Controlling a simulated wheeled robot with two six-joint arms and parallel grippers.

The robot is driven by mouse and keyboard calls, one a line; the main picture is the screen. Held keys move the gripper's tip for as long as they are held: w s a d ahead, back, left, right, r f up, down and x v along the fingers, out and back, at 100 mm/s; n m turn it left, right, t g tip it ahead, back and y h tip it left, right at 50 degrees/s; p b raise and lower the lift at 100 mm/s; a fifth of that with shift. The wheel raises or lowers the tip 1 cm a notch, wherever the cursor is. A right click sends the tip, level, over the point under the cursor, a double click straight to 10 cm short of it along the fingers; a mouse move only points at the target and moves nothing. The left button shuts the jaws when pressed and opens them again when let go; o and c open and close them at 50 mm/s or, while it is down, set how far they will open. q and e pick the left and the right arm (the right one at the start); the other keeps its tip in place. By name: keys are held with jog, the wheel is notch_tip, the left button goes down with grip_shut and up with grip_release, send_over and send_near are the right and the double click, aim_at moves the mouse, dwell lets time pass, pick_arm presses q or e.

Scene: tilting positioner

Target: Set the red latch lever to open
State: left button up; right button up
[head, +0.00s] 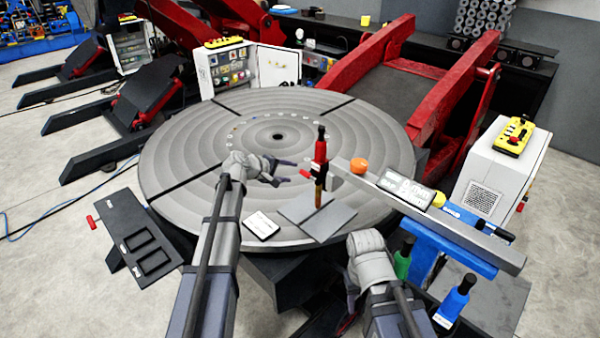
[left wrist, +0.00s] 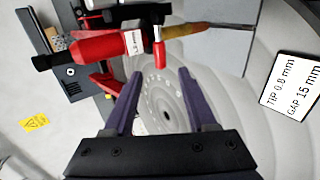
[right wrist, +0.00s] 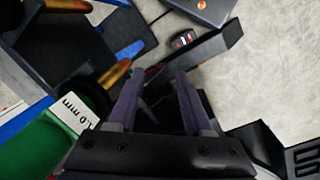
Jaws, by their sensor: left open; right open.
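A small red lever (head: 305,174) sticks out leftward from the upright red torch (head: 321,150) on the round table. In the left wrist view the lever (left wrist: 159,54) has a pale end at the torch and its red grip points toward my fingers. My left gripper (head: 291,172) is open, close to the lever; the lever lines up with the gap between its fingertips (left wrist: 160,74). I cannot tell if they touch. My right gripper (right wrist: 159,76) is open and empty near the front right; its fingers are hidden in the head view.
A grey plate (head: 318,217) and a white card (head: 261,225) lie in front of the torch. A grey beam (head: 450,225) crosses at right, with green (head: 403,258) and blue (head: 455,302) torches below. A black tray (head: 138,240) with another red handle (head: 93,221) stands left.

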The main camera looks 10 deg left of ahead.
aim_at(304, 173)
pick_arm(q)
jog(key=b+x, duration=0.4)
jog(key=x, duration=0.3)
jog(key=shift+w+d+f, duration=0.15)
jog(key=shift+c, duration=0.2)
grip_shut()
dwell(1.0)
